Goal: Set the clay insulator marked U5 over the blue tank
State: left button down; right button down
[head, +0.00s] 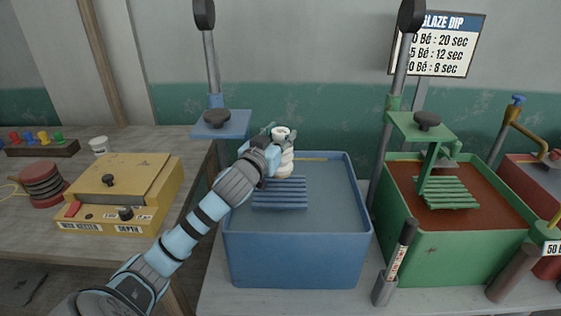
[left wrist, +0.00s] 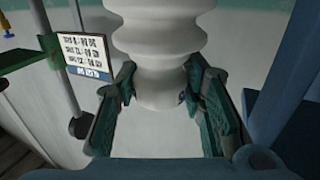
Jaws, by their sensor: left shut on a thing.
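My left gripper (head: 272,153) is shut on a white ribbed clay insulator (head: 285,163). It holds the insulator upright above the back part of the blue tank (head: 297,255), behind the blue slatted rack (head: 280,192). In the left wrist view the insulator (left wrist: 162,45) stands between the two green finger pads (left wrist: 160,92). A small dark mark shows low on its side, but I cannot read it as U5. The gripper hides part of the insulator. My right gripper is not in view.
A blue post with a platform (head: 222,124) stands at the tank's back left. A green tank (head: 450,252) with brown glaze is to the right, with a marker in a holder (head: 384,290) in front. A yellow box (head: 120,190) sits on the left table.

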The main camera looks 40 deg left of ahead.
pick_arm(q)
notch_tip(320, 180, down, 6)
jog(key=shift+r+b, duration=0.1)
jog(key=shift+b, duration=0.65)
jog(key=c, duration=1)
grip_release()
jog(key=shift+c, duration=0.2)
jog(key=p+v, duration=0.1)
jog(key=v, duration=1.1)
